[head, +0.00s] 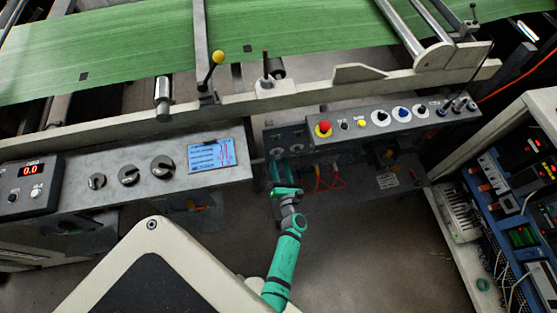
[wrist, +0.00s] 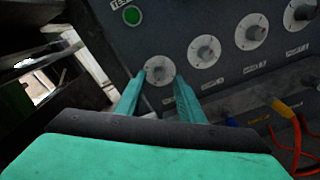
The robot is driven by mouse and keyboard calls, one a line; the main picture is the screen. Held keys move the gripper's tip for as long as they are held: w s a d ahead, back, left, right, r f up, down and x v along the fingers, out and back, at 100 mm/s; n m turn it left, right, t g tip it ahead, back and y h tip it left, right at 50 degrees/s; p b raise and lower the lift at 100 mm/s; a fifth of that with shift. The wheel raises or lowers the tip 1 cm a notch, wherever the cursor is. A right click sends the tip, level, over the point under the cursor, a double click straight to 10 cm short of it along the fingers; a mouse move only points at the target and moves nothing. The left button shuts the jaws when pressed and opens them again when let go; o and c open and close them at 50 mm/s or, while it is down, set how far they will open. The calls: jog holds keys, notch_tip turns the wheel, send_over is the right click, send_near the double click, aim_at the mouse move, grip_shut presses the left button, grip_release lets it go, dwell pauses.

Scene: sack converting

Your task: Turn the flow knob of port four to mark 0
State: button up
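In the wrist view a slanting row of pale round knobs runs up to the right on a dark panel. The lower-left knob (wrist: 159,70) lies between the two teal fingertips of my gripper (wrist: 159,78). The fingers are apart, one on each side of this knob; I cannot tell whether they touch it. The other knobs, including the second knob (wrist: 204,51) and third knob (wrist: 251,32), are clear of the fingers. The port labels and marks are too blurred to read. In the head view my gripper (head: 280,170) is at the dark panel's left end, partly hiding it.
A green button (wrist: 131,15) sits above left of the knobs. Yellow, blue and orange plugs with orange cables (wrist: 295,125) are below right. In the head view, a control box with a red button (head: 323,129) overhangs the panel. Open floor lies below.

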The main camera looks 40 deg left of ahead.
jog(key=v, duration=0.9)
dwell(0.3)
jog(key=s+d+r+n+t+h, duration=0.2)
jog(key=s+d+r+n+h, duration=0.4)
jog(key=s+d+r+n, duration=0.4)
jog(key=s+d+r+n+t+h, duration=0.2)
jog(key=s+d+r+n+h, duration=0.5)
jog(key=n, duration=1.5)
jog(key=s+d+r, duration=0.4)
jog(key=d+r, duration=0.2)
jog(key=r, duration=0.1)
jog(key=shift+s+d+r+n, duration=0.3)
jog(key=shift+d+r, duration=0.05)
jog(key=shift+r, duration=0.05)
jog(key=shift+w, duration=0.1)
jog(key=shift+c, duration=0.5)
